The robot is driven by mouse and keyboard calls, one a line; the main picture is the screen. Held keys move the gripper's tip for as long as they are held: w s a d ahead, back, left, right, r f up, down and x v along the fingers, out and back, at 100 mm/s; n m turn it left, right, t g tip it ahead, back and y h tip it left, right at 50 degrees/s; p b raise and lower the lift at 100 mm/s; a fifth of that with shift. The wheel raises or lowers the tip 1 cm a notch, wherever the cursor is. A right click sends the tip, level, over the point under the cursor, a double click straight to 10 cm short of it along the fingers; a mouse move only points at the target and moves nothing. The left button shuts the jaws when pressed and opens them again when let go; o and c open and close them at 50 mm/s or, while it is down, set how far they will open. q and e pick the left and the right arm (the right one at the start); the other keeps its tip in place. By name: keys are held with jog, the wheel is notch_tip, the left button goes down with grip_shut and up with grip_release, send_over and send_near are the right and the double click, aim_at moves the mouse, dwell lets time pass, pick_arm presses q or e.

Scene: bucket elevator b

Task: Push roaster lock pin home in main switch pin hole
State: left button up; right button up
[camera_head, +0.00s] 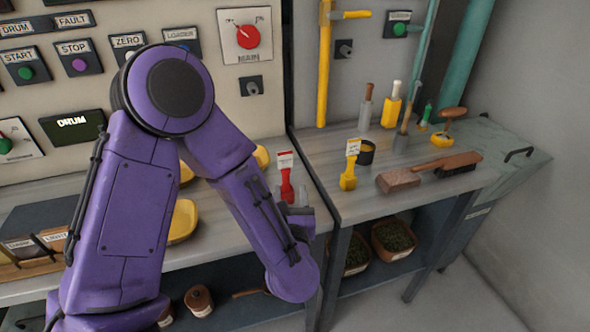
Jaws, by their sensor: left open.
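The main switch (247,36) is a red rotary knob on a white plate on the upper panel. A small dark socket block (251,86) sits just below it and looks like the pin hole. A red pin with a white and red tag (286,178) stands upright on the bench; its label is too small to read. A similar yellow pin (349,168) with a yellow tag stands to its right. I cannot tell by label which is the roaster lock pin. My left gripper (298,217) is open beside the red pin's lower part, partly hidden by my forearm.
Yellow scoops (183,221) lie behind my arm. Bins (393,240) sit on the lower shelf.

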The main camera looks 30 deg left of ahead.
aim_at(286, 184)
pick_arm(q)
jog(key=shift+w+a+r+p, duration=0.1)
jog(key=shift+a+r+p, duration=0.1)
jog(key=shift+a, duration=0.3)
jog(key=shift+w+a+r+p, duration=0.1)
jog(key=shift+a+r+p, duration=0.1)
jog(key=shift+a, duration=0.3)
jog(key=p+x, duration=0.1)
jog(key=x, duration=0.2)
jog(key=f+p+x, duration=0.1)
jog(key=x, duration=0.2)
jog(key=shift+d, duration=0.15)
pick_arm(e)
jog(key=r, duration=0.3)
jog(key=shift+s+a+r, duration=0.1)
jog(key=shift+s, duration=0.2)
pick_arm(q)
jog(key=shift+f, duration=0.1)
grip_shut()
pick_arm(e)
jog(key=shift+w, duration=0.1)
